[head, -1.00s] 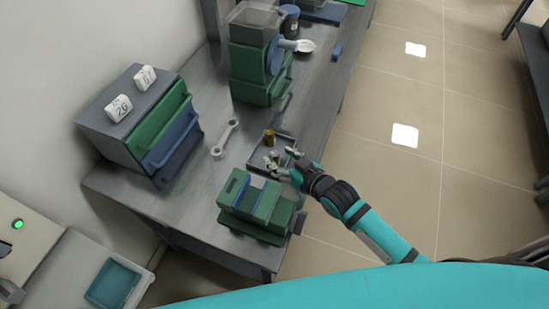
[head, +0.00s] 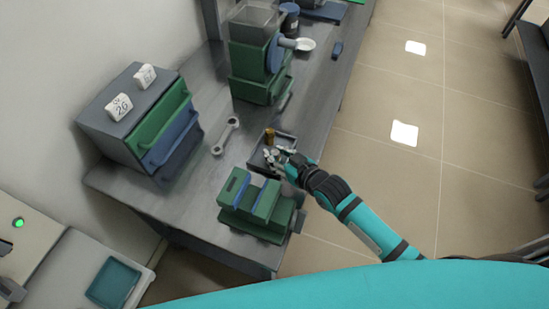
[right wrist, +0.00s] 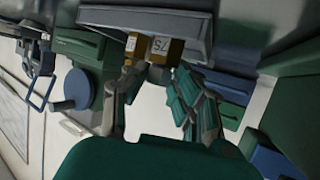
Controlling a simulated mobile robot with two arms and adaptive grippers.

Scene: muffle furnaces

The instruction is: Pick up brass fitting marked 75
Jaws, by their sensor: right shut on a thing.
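The brass fitting marked 75 (right wrist: 166,50) shows in the right wrist view, its label turned on its side, between my right gripper's fingertips (right wrist: 163,70). A second brass piece (right wrist: 136,46) with a pale label stands just left of it. In the head view one brass fitting (head: 269,135) stands in the shallow grey tray (head: 256,164); its marking is too small to read. My right gripper (head: 272,155) is low over the tray, shut on the fitting marked 75, which its fingers hide in the head view. My left gripper is not in view.
A green vise-like block (head: 250,205) stands close in front of the tray. A wrench (head: 227,136) lies to the left, near a drawer cabinet (head: 118,125) with numbered white blocks. A green machine (head: 258,65) stands behind.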

